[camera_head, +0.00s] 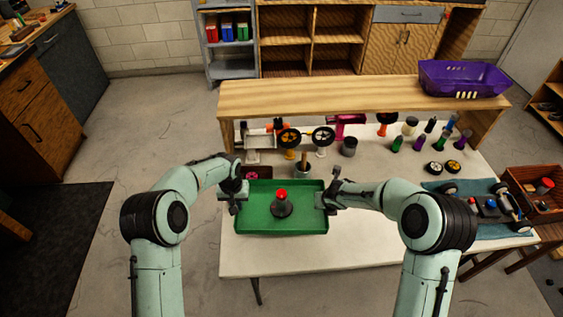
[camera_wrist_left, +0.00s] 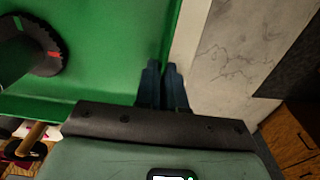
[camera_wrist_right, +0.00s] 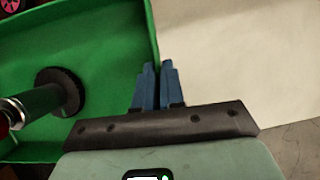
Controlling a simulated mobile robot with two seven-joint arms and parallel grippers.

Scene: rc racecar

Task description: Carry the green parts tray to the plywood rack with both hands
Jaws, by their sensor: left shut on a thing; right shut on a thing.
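The green tray (camera_head: 256,221) is at the left front part of the white table; I cannot tell whether it touches the tabletop. A dark knob-like part with a red ball top (camera_head: 282,204) stands upright in it. My left gripper (camera_head: 237,199) is shut on the tray's left wall, which also shows in the left wrist view (camera_wrist_left: 165,85). My right gripper (camera_head: 326,201) is shut on the right wall, also seen in the right wrist view (camera_wrist_right: 155,88). The plywood rack (camera_head: 320,96) spans the back of the table like a raised shelf.
A purple basket (camera_head: 463,79) sits on the rack's right end. A car chassis on a blue mat (camera_head: 480,215) lies right. The rack's top is otherwise bare.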

